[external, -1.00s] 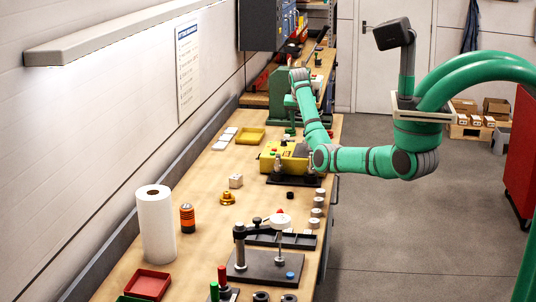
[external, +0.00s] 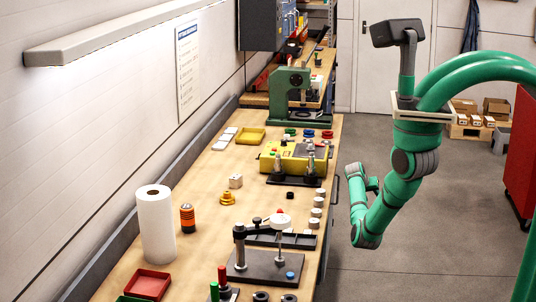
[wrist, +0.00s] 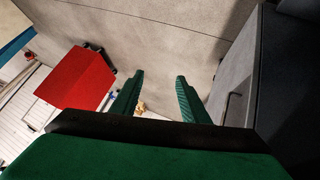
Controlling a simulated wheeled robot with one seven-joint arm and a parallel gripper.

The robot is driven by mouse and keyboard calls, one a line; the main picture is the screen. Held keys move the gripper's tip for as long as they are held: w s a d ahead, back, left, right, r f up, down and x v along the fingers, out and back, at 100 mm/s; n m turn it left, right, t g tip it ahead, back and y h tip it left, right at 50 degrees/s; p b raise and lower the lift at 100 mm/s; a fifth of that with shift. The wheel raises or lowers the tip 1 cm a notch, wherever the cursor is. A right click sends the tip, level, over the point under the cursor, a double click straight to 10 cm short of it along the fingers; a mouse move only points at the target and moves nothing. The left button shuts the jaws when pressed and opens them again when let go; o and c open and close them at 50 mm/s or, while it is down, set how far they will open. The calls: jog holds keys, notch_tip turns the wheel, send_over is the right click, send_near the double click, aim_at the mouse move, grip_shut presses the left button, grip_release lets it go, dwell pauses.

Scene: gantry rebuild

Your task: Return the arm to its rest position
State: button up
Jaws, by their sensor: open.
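My arm (external: 380,215) is folded beside my column, over the floor to the right of the workbench. Its upper part hangs down to a low elbow, and the forearm rises from there. The arm's end stands clear of the bench edge. In the wrist view my gripper (wrist: 160,77) shows two green fingers spread apart with nothing between them. In the external view its fingers are too small to make out.
The workbench (external: 205,265) on the left carries a yellow fixture (external: 292,162), a green press (external: 298,92) and a paper roll (external: 155,225). Grey floor (external: 420,260) lies open around the arm. A red cabinet (external: 519,150) stands at the right.

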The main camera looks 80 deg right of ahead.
jog(key=w+a+f+n+t+h, duration=0.1)
jog(key=w+a+f+n+t, duration=0.2)
jog(key=w+a, duration=0.35)
jog(key=w+a+f+n+t+h, duration=0.1)
jog(key=w+a+f+n+t, duration=0.25)
jog(key=a, duration=0.65)
jog(key=w+a+f+n+t+h, duration=0.1)
jog(key=w+a+f+n+t, duration=0.1)
jog(key=w+a+n, duration=0.35)
jog(key=w+a+n+t+y, duration=0.1)
jog(key=w+a+t, duration=0.25)
jog(key=a, duration=1.05)
jog(key=s+a+r+n+t+y, duration=0.2)
jog(key=a+r+t+y, duration=0.15)
jog(key=a, duration=0.75)
jog(key=s+a+r+n+t+y, duration=0.2)
jog(key=a+r, duration=0.2)
jog(key=a, duration=0.8)
jog(key=s+a+r+t+y, duration=0.1)
jog(key=s+a+r+y, duration=0.1)
jog(key=a+r, duration=0.3)
jog(key=s+a+r+n+t+y, duration=0.1)
jog(key=s+a+r+y, duration=0.1)
jog(key=s+a+r, duration=0.3)
notch_tip(320, 180, up, 2)
jog(key=shift+s+a+r, duration=0.15)
jog(key=shift+s+a, duration=0.15)
jog(key=shift+a, duration=0.45)
